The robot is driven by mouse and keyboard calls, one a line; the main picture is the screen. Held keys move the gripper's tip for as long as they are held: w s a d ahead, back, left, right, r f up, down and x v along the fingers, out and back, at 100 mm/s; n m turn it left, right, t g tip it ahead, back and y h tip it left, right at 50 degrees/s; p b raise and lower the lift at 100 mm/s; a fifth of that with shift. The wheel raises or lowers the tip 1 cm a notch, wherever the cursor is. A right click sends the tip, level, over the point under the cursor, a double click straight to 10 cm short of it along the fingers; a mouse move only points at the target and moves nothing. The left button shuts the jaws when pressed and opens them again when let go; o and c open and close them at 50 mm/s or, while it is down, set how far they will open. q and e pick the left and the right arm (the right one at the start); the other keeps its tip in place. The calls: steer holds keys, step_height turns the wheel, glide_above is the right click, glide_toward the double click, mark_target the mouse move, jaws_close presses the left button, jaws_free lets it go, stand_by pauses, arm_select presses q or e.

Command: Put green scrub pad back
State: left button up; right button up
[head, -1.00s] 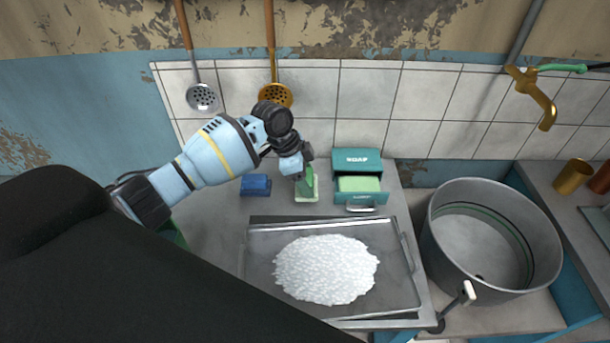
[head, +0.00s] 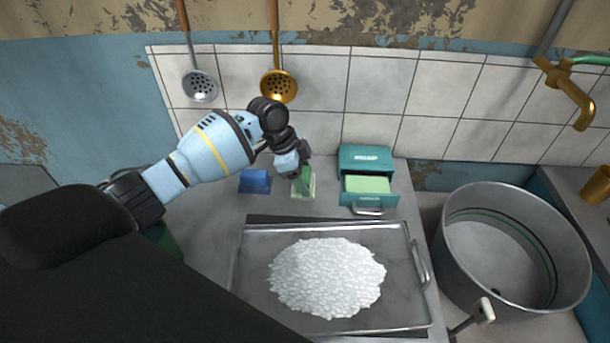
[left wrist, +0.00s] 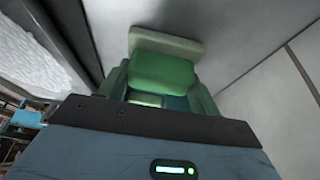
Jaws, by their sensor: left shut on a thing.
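The green scrub pad (head: 303,186) is held upright in my left gripper (head: 302,172), at the back left of the counter. It sits at a pale green-white holder (head: 311,193), with its lower edge over or on it; I cannot tell whether they touch. In the left wrist view the green pad (left wrist: 162,75) fills the space between the fingers of my left gripper (left wrist: 160,92), with the pale holder (left wrist: 165,42) just beyond it. The gripper partly hides the pad. My right gripper is not in view.
A blue sponge (head: 255,181) lies to the left. A teal soap box (head: 366,157) with an open drawer stands to the right. A metal tray (head: 240,262) of white granules is in front, and a large pot (head: 455,250) at right. Ladles (head: 278,86) hang on the tiled wall.

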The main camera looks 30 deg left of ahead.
arm_select(q)
steer(key=shift+f, duration=0.1)
steer(key=o, duration=1)
steer(key=shift+c, duration=0.2)
steer(key=v, duration=1.2)
steer(key=shift+p, duration=0.45)
